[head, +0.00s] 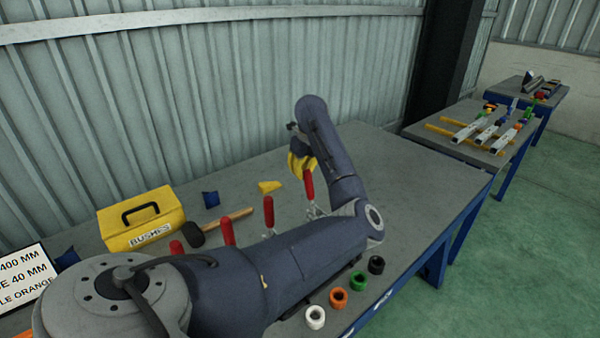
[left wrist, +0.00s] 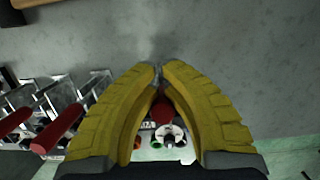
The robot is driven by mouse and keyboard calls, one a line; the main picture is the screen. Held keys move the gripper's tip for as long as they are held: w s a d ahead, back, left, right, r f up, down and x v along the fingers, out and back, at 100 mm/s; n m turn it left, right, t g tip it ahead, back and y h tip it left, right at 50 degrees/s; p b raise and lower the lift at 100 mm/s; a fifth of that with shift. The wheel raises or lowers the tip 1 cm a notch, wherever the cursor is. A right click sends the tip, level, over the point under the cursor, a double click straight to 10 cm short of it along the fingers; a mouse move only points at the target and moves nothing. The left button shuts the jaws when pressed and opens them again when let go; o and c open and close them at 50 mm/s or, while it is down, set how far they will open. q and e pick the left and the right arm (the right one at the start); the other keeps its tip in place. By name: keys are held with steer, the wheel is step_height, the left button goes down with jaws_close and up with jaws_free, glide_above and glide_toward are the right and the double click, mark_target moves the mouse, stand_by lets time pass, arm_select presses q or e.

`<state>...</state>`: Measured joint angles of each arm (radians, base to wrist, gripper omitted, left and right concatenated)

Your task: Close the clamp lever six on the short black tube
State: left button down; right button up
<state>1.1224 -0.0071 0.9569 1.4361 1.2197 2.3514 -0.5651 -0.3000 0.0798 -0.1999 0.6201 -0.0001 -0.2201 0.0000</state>
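My left gripper (head: 303,163) has yellow fingers and is over the table, just above and behind an upright red clamp lever (head: 308,186). In the left wrist view the fingertips (left wrist: 160,70) nearly meet, and a red lever (left wrist: 163,109) shows in the gap below them, above a pale metal clamp. I cannot tell whether the fingers touch it. Other red levers (head: 269,211), (head: 228,232) and (head: 177,247) stand to the left, partly behind my arm. I cannot pick out the short black tube in the clamps. My right gripper is out of view.
White, orange, green and black bushes (head: 376,264) stand at the table's front edge. The table's far right (head: 430,172) is clear.

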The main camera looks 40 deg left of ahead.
arm_select(q)
steer(key=shift+d, duration=0.25)
steer(key=shift+d+r, duration=0.15)
steer(key=shift+d, duration=0.8)
steer(key=shift+s+a+r, duration=0.1)
steer(key=shift+r, duration=3.95)
steer(key=shift+f, duration=0.1)
steer(key=shift+f, duration=3.9)
